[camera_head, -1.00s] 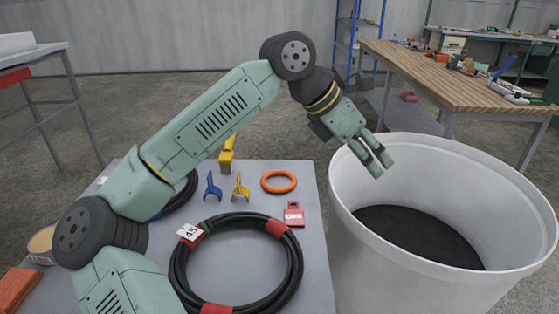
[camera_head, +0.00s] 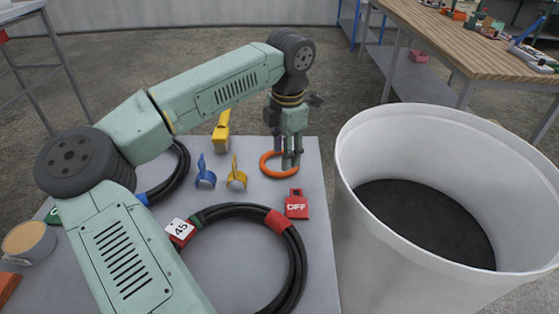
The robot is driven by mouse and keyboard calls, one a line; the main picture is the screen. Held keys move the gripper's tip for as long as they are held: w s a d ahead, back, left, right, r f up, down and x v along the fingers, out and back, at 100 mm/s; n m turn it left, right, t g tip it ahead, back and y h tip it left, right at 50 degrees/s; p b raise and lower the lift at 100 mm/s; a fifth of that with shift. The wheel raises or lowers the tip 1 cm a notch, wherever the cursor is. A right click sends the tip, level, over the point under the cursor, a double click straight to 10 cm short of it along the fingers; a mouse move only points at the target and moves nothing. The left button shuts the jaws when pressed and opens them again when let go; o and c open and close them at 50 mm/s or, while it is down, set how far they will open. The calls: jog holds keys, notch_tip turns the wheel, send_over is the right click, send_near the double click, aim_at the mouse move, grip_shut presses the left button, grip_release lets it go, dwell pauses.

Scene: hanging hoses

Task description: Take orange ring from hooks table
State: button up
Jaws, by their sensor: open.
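The orange ring (camera_head: 267,170) lies flat on the grey table (camera_head: 235,203), near its back right. My gripper (camera_head: 291,163) points down at the right part of the ring, with its fingers in front of the ring's right side. The fingers are open. They hide part of the ring, and I cannot tell whether they touch it or straddle its band.
A red OFF tag (camera_head: 297,205) lies just in front of the ring. Blue (camera_head: 205,177) and yellow (camera_head: 237,178) clips stand to its left, with a yellow tool (camera_head: 221,132) behind. A black coiled hose (camera_head: 293,262) lies in front. A large white bin (camera_head: 375,250) stands right.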

jog(key=shift+d+f+p, duration=0.15)
jog(key=shift+f+p, duration=0.2)
jog(key=shift+f, duration=0.8)
jog(key=shift+d+f+p, duration=0.1)
jog(key=shift+f+p, duration=0.2)
jog(key=shift+f, duration=0.8)
grip_shut()
